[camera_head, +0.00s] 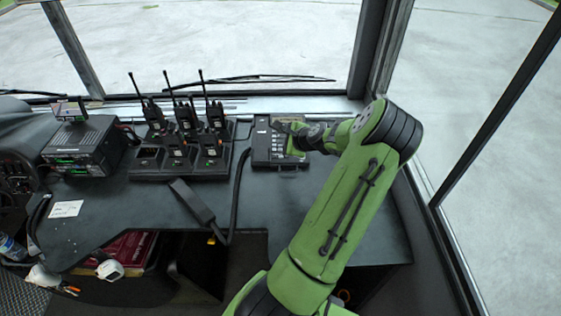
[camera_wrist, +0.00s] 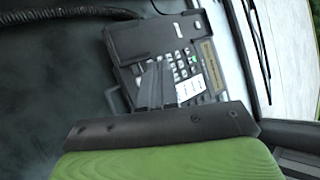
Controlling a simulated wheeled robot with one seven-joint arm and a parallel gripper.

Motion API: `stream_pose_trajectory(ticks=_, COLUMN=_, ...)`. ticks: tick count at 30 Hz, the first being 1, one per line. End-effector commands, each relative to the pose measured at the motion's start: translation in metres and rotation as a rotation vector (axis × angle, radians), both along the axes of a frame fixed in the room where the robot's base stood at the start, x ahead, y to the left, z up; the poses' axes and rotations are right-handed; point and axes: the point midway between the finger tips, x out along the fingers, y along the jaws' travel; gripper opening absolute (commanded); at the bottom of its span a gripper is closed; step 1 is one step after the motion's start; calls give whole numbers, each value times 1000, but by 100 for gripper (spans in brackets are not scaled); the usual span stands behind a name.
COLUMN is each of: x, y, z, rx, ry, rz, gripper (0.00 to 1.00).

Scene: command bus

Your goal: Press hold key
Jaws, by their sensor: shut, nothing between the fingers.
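A dark desk phone (camera_head: 262,150) lies on the dashboard, right of the radios, partly hidden by my arm in the head view. In the wrist view the phone (camera_wrist: 150,38) shows its cradle, rows of light keys (camera_wrist: 182,62) and a display strip (camera_wrist: 211,66). My gripper (camera_head: 282,127) is over the phone in the head view; in the wrist view its closed dark fingers (camera_wrist: 152,82) overlap the lower keypad. It holds nothing. I cannot tell whether the fingertips touch a key. The hold key's label is too small to read.
The phone's handset (camera_head: 192,201) lies off its cradle on the desk, its cord (camera_head: 238,190) running beside it. Several radios stand in a charger (camera_head: 215,170) to the left. A windshield (camera_head: 230,40) is behind. The desk right of the handset is clear.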

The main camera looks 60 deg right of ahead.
Motion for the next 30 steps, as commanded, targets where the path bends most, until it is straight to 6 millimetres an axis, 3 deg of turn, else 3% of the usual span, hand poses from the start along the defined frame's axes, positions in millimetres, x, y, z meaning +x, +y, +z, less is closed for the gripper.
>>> stream_pose_trajectory(ticks=1, x=0, y=-1, z=-16, rx=1, ry=0, rz=-1, gripper=0)
stream_pose_trajectory(ticks=3, x=1, y=-2, z=-27, rx=1, ry=1, rz=-1, gripper=0)
stream_pose_trajectory(ticks=10, x=3, y=-6, z=-51, rx=1, ry=1, rz=0, gripper=0)
stream_pose_trajectory(ticks=30, x=3, y=-6, z=-52, rx=1, ry=1, rz=0, gripper=0)
